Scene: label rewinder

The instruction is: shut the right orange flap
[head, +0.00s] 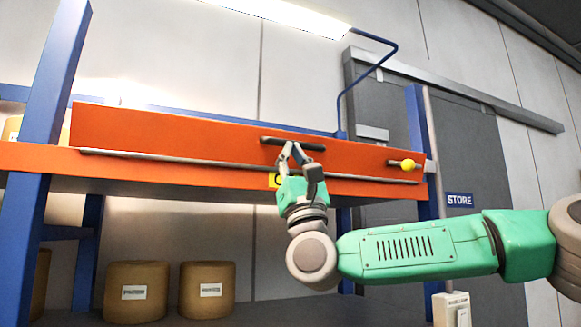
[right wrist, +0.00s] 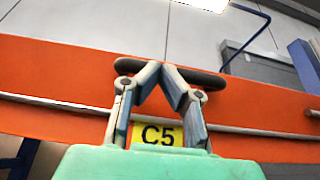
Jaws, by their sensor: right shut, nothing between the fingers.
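The orange flap (head: 180,136) is a long panel standing roughly upright above the orange shelf beam (head: 130,168), with a grey rod along its lower edge. It also shows in the right wrist view (right wrist: 60,72). A dark bar handle (head: 311,145) sits near its upper middle. My right gripper (head: 291,147) is shut and empty, its fingertips meeting at the handle; they also show in the right wrist view (right wrist: 162,68). The fingertips overlap the handle in both views; I cannot tell whether they touch it. My left gripper is out of view.
A yellow knob (head: 408,164) is at the flap's right end. Blue posts (head: 53,75) frame the rack. Brown drums (head: 137,290) stand below. A yellow C5 label (right wrist: 158,135) is on the beam. A blue bent rod (head: 366,70) rises behind.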

